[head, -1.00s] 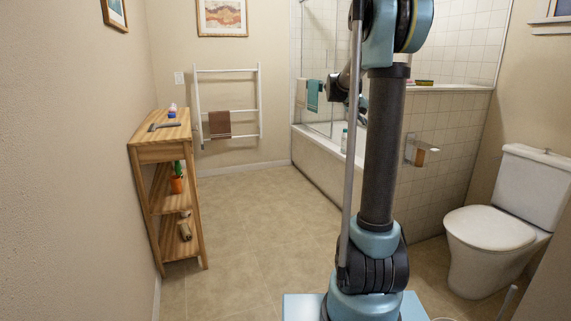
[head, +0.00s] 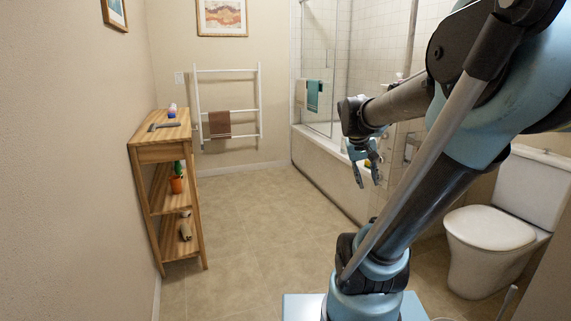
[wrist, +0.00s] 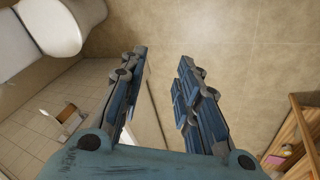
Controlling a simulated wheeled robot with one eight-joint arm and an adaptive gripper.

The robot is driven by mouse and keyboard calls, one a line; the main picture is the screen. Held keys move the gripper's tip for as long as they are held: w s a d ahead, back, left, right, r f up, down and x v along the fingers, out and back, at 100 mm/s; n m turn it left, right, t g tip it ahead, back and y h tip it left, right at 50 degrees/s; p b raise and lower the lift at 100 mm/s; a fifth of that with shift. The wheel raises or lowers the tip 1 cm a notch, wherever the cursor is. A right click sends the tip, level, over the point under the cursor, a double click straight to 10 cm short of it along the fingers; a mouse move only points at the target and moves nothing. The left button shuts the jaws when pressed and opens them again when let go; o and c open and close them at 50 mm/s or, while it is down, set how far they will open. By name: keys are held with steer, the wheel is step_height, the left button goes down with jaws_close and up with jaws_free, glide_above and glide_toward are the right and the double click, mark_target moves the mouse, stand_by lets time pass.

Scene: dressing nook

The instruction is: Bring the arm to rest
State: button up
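My gripper (head: 367,176) hangs in the air in front of the bathtub side in the head view, pointing down. In the wrist view my gripper (wrist: 162,85) has its two blue-grey fingers spread apart. Nothing is between the fingers but the tiled floor beyond. My arm is bent, its upper part leaning to the right of the picture.
A wooden shelf (head: 163,153) stands against the left wall with small items on it. The bathtub (head: 322,158) lies at the back. A towel rack (head: 229,102) leans at the far wall. The middle floor (head: 255,215) is clear.

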steer(key=s+a+f+y, duration=0.2)
steer(key=s+a+f, duration=0.1)
steer(key=s+f, duration=0.3)
steer(key=s+a+f+y, duration=0.1)
steer(key=s+a+f, duration=0.3)
steer(key=s+f, duration=0.2)
steer(key=s, duration=0.2)
steer(key=shift+s+a+n+g+y, duration=0.3)
steer(key=shift+n+y, duration=0.1)
steer(key=shift+f, duration=0.1)
steer(key=shift+w+f, duration=0.2)
steer(key=shift+w, duration=0.3)
